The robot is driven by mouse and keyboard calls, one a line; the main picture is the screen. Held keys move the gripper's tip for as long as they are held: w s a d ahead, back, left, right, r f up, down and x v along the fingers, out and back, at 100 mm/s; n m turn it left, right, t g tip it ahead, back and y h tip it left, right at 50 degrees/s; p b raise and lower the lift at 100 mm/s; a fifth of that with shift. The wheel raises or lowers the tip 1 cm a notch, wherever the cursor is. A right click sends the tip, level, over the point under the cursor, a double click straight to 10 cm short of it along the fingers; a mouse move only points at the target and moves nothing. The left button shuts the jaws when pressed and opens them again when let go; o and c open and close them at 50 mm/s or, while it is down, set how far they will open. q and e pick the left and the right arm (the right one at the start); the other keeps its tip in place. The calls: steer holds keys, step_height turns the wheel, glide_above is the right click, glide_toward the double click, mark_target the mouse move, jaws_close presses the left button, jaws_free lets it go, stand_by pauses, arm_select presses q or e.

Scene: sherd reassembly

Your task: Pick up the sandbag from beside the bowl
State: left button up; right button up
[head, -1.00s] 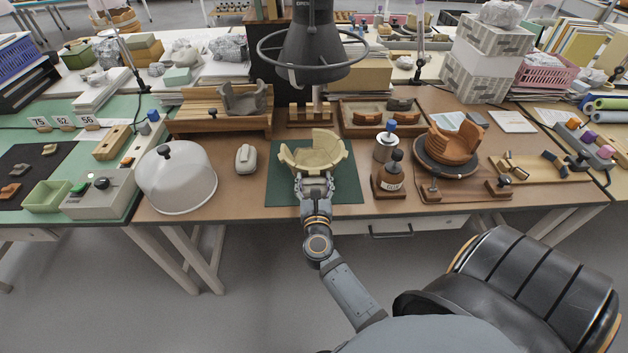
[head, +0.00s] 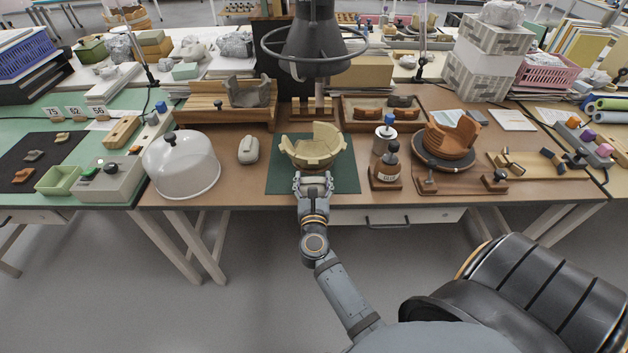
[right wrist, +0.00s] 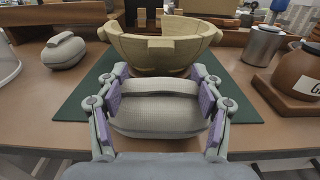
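The cream bowl (head: 312,150), with gaps in its rim, sits on the dark green mat (head: 345,180). It also shows in the right wrist view (right wrist: 160,55). My right gripper (head: 313,182) is in front of the bowl, over the mat's front part. In the right wrist view its purple pads press on both sides of a grey sandbag (right wrist: 158,108) with a strap on top. The sandbag is clear of the bowl. A second grey sandbag (head: 248,150) lies on the table left of the mat. My left gripper is not in view.
A white dome cover (head: 182,165) stands at the left. A glue bottle (head: 388,168) and metal pot (head: 384,138) stand right of the mat. Farther right is an orange-brown vessel (head: 450,137) on a turntable. A dark lamp-like fixture (head: 312,45) hangs behind the bowl.

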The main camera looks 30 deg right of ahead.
mark_target(313, 179)
steer(key=o, duration=0.3)
steer(key=shift+o, duration=0.2)
steer(key=shift+r, duration=0.15)
step_height(313, 179, up, 10)
steer(key=shift+f, duration=0.15)
stand_by(0.4)
